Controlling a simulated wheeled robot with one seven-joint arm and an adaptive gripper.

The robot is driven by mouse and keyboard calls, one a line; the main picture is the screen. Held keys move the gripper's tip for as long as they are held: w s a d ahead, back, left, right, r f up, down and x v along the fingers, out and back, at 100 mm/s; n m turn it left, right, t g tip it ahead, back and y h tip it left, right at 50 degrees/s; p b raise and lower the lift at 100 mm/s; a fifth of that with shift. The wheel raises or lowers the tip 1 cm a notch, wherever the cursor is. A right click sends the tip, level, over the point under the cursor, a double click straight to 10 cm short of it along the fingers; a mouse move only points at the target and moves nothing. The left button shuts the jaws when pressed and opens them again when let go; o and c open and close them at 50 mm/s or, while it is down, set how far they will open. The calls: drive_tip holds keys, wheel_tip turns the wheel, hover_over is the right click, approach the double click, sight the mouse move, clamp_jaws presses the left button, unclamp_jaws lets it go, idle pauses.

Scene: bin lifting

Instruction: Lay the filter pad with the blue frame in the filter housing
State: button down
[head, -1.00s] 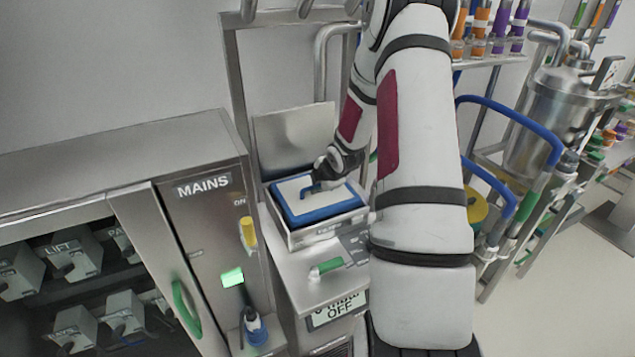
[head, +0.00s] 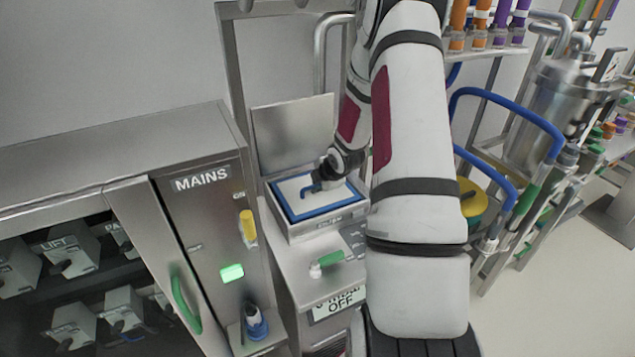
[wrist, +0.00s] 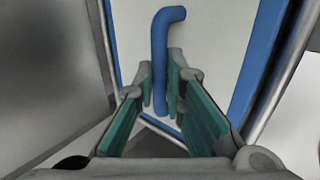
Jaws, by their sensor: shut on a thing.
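The filter pad (head: 296,188) is white with a blue frame and a blue handle. In the head view it lies level inside the open metal filter housing (head: 318,227), with its frame just within the housing's walls. In the wrist view the pad (wrist: 215,50) lies below my gripper, and its blue handle (wrist: 167,20) stands between the fingers. My gripper (head: 316,184) is shut on that handle; the fingers also show in the wrist view (wrist: 160,88). The arm hides part of the right side of the housing in the head view.
The housing's raised metal lid (head: 293,132) stands behind it. A MAINS cabinet (head: 203,225) stands close on the left. A blue-railed cart (head: 515,110) is on the right.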

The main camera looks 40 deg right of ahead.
sight(319, 195)
drive_tip(key=shift+f, duration=0.55)
drive_tip(key=shift+f+b, duration=0.55)
drive_tip(key=shift+f, duration=1)
idle(1.1)
drive_tip(key=c, duration=1.6)
unclamp_jaws()
drive_tip(key=v, duration=1.2)
drive_tip(key=shift+a, duration=0.1)
